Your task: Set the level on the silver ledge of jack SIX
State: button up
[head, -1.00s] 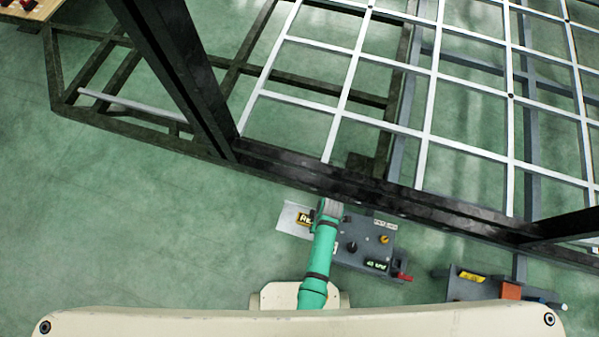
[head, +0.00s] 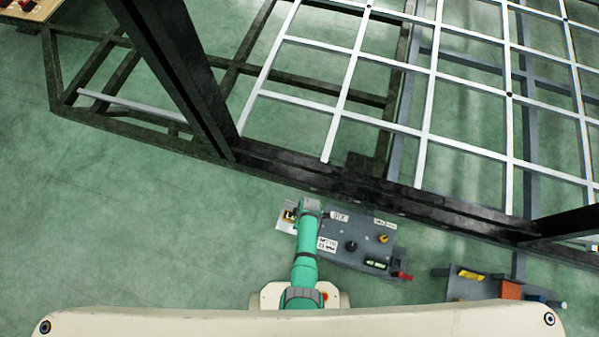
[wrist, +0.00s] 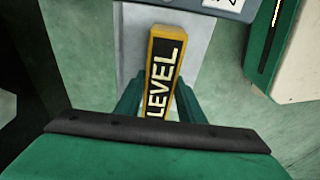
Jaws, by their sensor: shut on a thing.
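The level (wrist: 163,72) is a yellow block with a black face that reads LEVEL. My gripper (wrist: 157,105) is shut on it, with a green finger on each side. In the wrist view the level lies over the silver ledge (wrist: 133,22); I cannot tell whether it touches. In the head view my gripper (head: 294,213) is above the silver ledge (head: 284,224), at the left end of a grey jack unit (head: 365,232). The level shows there only as a small patch, mostly hidden by the arm. The unit's small labels are too blurred to read surely.
The unit carries a black knob (head: 351,246), a yellow knob (head: 383,239) and a red part (head: 402,275). Another grey unit (head: 480,287) stands to the right. The black chassis beam (head: 370,205) runs just behind. Green floor (head: 120,240) on the left is clear.

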jog(key=shift+f, duration=0.1)
jog(key=o, duration=1.3)
jog(key=s+r+m+t, duration=0.4)
jog(key=s+r+t, duration=0.1)
jog(key=r, duration=1.3)
jog(key=s+r+m+t+h, duration=0.1)
jog(key=s+r+m+t, duration=0.4)
jog(key=r, duration=1.3)
jog(key=s+r+m+t, duration=0.4)
jog(key=s+r+m, duration=0.1)
jog(key=r, duration=1.4)
jog(key=shift+s+a+t+h, duration=0.2)
jog(key=shift+s+t+h, duration=0.2)
jog(key=shift+s, duration=0.15)
